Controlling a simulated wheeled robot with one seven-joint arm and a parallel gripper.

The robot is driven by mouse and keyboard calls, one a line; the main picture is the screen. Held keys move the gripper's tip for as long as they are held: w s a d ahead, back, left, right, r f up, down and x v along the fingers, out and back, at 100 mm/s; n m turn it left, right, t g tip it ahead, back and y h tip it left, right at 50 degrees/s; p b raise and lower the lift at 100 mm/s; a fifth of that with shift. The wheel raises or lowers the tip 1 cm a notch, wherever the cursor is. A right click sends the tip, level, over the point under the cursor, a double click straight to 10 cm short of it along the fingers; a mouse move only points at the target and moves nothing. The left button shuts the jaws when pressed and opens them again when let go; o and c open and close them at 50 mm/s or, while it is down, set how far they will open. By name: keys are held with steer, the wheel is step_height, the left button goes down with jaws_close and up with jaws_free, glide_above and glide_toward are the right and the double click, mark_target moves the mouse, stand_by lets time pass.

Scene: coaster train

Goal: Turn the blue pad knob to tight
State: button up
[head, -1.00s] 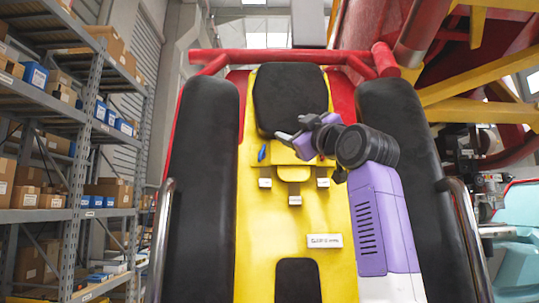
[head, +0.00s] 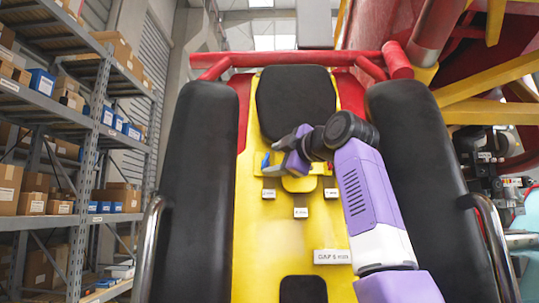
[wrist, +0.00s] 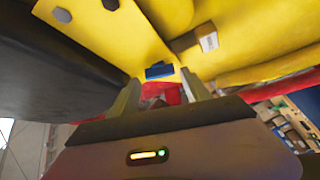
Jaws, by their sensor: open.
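The blue pad knob (head: 266,160) is on the yellow seat back, just below the black headrest pad and left of centre in the head view. In the wrist view the blue knob (wrist: 159,71) shows ahead, between the two finger tips. My gripper (head: 285,151) is open and empty, just right of the knob in the head view, with its fingers pointing left. In the wrist view the fingers of my gripper (wrist: 160,79) are apart, and I see no contact with the knob. The knob's setting is too small to read.
Small white labels (head: 301,213) sit below the knob on the yellow panel. A larger label (head: 332,257) is lower down. Black side pads (head: 194,180) flank the seat, and a red bar (head: 300,58) crosses above the black headrest (head: 297,103).

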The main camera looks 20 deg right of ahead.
mark_target(267, 161)
steer(key=shift+p+x, duration=0.55)
steer(key=shift+x, duration=0.95)
steer(key=shift+c, duration=0.3)
steer(key=c, duration=1)
